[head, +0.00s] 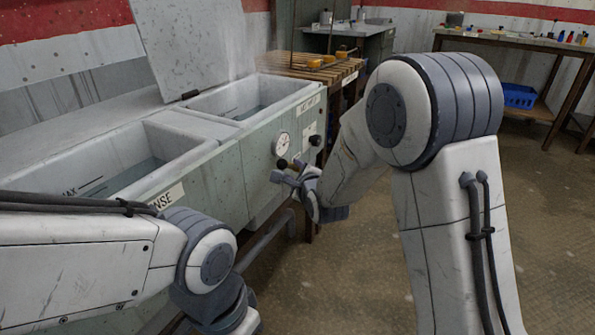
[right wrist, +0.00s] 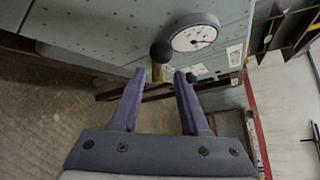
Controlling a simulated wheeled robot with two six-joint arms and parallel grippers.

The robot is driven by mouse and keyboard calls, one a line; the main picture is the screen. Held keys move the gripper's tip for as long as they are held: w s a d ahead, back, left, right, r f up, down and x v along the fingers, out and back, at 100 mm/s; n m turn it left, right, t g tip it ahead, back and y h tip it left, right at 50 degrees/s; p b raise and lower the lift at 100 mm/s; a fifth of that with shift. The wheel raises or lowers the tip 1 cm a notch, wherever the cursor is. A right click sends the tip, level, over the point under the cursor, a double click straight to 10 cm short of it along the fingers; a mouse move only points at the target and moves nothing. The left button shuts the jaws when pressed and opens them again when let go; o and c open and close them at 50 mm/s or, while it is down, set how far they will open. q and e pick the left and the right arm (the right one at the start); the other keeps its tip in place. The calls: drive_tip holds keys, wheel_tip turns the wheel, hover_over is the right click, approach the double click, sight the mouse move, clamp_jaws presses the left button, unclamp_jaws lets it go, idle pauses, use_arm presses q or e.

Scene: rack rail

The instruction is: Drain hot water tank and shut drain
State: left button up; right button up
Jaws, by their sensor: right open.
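The right-hand tank (head: 262,135) of a grey two-basin unit has water in it, a round dial gauge (head: 282,144) on its front and a label too small to read. A lever with a black ball knob (right wrist: 161,51) and a brass-coloured stem (right wrist: 157,73) sticks out below the gauge. My right gripper (head: 288,172) is at the tank front, just below the gauge. In the right wrist view my right gripper (right wrist: 160,76) is open, with the lever's stem between or just beyond its fingertips; contact cannot be told. My left arm is at lower left, its gripper out of view.
The left basin (head: 180,200), labelled RINSE, also holds water. A raised lid (head: 195,40) stands behind the basins. A slatted wooden bench (head: 305,68) adjoins the unit's far end. A workbench (head: 510,42) with a blue crate (head: 519,96) stands at the back right. The floor at right is clear.

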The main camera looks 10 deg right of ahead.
drive_tip(key=v, duration=0.4)
drive_tip(key=shift+p, duration=0.3)
